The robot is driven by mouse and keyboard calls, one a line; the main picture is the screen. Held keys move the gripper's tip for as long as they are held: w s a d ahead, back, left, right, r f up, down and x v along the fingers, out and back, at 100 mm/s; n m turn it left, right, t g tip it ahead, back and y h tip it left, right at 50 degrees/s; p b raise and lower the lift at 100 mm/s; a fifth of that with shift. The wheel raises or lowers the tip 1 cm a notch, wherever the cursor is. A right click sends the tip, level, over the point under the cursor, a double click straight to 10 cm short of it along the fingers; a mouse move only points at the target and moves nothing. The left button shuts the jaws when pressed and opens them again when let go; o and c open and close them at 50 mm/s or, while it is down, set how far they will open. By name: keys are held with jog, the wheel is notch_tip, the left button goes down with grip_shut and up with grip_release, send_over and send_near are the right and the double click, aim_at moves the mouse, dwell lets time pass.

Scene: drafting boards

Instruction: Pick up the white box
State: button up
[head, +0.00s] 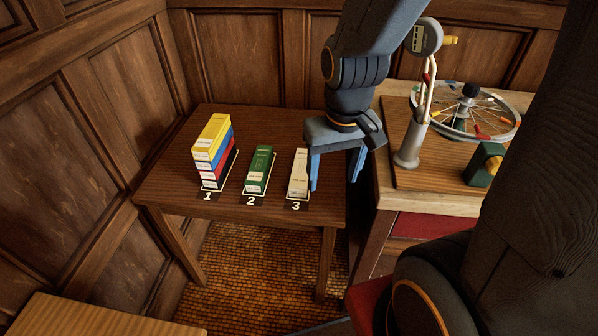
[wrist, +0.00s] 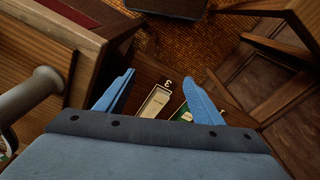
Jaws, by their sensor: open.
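The white box (head: 298,174) is a narrow upright-faced carton lying on the spot marked 3 on the brown table. It also shows in the wrist view (wrist: 155,103), below and between my two blue fingers. My gripper (head: 336,170) is open and empty, just right of the white box in the head view. Its left finger slightly overlaps the box's right edge there. In the wrist view my gripper (wrist: 169,75) spans the box, with space on both sides. I cannot tell the exact height gap.
A green box (head: 259,169) lies on spot 2, left of the white box. A stack of yellow, blue and red boxes (head: 212,145) stands on spot 1. A workbench (head: 440,197) at the right holds a wheel (head: 490,112) and a lamp-like stand (head: 410,148).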

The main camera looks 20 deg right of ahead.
jog(key=shift+o, duration=0.4)
jog(key=n+t+h+b, duration=0.2)
jog(key=n+t+b, duration=0.1)
jog(key=n, duration=2.8)
send_near(301, 167)
jog(key=shift+x, duration=1.05)
jog(key=shift+w+f, duration=0.2)
jog(key=shift+f, duration=0.1)
jog(key=shift+w+d+f+n+b, duration=0.1)
jog(key=shift+w+f+n+b, duration=0.2)
jog(key=shift+f+b, duration=0.4)
jog(key=b+x, duration=0.2)
jog(key=x, duration=0.4)
jog(key=shift+s+d, duration=0.1)
jog(key=shift+s, duration=0.05)
jog(key=shift+r, duration=0.1)
